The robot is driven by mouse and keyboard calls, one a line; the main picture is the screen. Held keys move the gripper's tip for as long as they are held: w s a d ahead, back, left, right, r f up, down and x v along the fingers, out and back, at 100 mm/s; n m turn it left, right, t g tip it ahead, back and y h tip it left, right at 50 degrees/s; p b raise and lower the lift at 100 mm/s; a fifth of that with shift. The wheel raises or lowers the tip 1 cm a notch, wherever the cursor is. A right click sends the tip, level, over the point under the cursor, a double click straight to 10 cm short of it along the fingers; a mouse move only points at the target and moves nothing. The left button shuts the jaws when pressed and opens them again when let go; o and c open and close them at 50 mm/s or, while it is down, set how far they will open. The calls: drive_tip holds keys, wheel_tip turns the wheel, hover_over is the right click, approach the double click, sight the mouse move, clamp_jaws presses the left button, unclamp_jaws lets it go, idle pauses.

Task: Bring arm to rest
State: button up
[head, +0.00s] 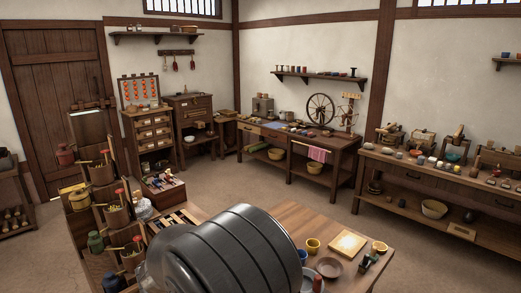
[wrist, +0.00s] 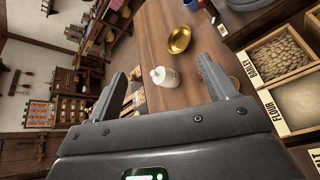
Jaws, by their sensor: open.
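My gripper (wrist: 167,66) shows in the wrist view with its two grey fingers spread wide. I see nothing held. In the head view my dark ribbed arm link fills the bottom middle, and my gripper is not visible there.
In the wrist view a brass bowl (wrist: 179,40) stands past the jar. Labelled bins of barley (wrist: 283,53) and flour (wrist: 300,102) are at right. In the head view a table (head: 300,218) with cups lies beside my arm; open floor (head: 330,205) lies behind it.

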drive_tip(key=s+d+r+m+g+y, duration=0.1)
drive_tip(key=s+d+r+m+g, duration=0.2)
drive_tip(key=d, duration=0.4)
drive_tip(key=s+d+r+m+g, duration=0.15)
drive_tip(key=s+d+m, duration=0.25)
drive_tip(key=d, duration=0.4)
drive_tip(key=s+d+r+m+g+y, duration=0.1)
drive_tip(key=s+d+r+m+g, duration=0.2)
drive_tip(key=d, duration=0.4)
drive_tip(key=s+d+r+m+t+y, duration=0.1)
drive_tip(key=s+d+r+m+y, duration=0.1)
drive_tip(key=s+m, duration=0.4)
drive_tip(key=s+d+r+m+t+y, duration=0.1)
drive_tip(key=s+d+m+y, duration=0.2)
drive_tip(key=s, duration=0.8)
drive_tip(key=m, duration=0.2)
drive_tip(key=shift+s+d+r+m, duration=0.3)
drive_tip(key=shift+d+r+m, duration=0.05)
drive_tip(key=shift+m, duration=0.05)
